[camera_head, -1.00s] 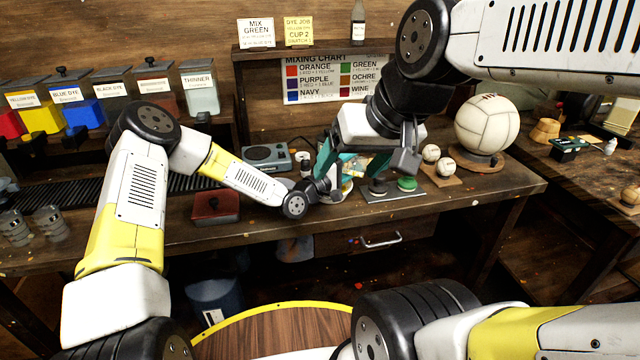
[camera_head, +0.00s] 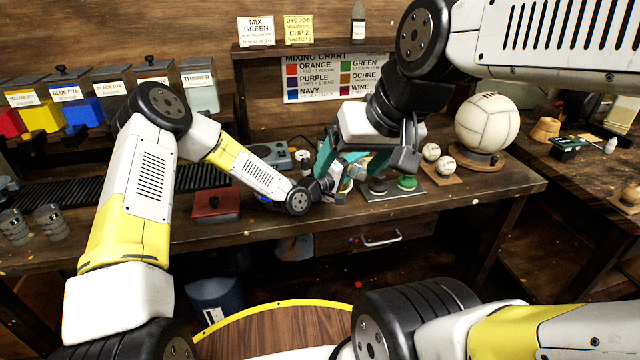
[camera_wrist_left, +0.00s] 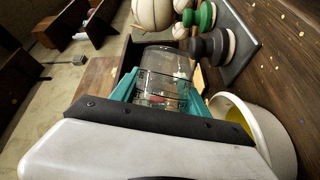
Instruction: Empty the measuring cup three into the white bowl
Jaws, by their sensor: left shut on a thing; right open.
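My left gripper (camera_wrist_left: 160,95) is shut on a clear measuring cup (camera_wrist_left: 166,62) with dark graduation marks, held between teal fingers. Its contents are hard to tell through the glass. The white bowl (camera_wrist_left: 268,142) is close beside the held cup in the left wrist view, with yellow inside; part is cut off or hidden. In the head view my left gripper (camera_head: 330,184) is low over the middle of the bench, and the cup and bowl are mostly hidden there. My right gripper (camera_head: 343,160) is open, with teal fingers pointing down just above the left one.
A dark tray (camera_head: 415,188) with green and dark round-handled pieces lies to the right. Two small balls (camera_head: 438,159) and a large white ball (camera_head: 487,124) stand beyond. A red box (camera_head: 215,204) and a grey scale-like device (camera_head: 270,154) are on the left.

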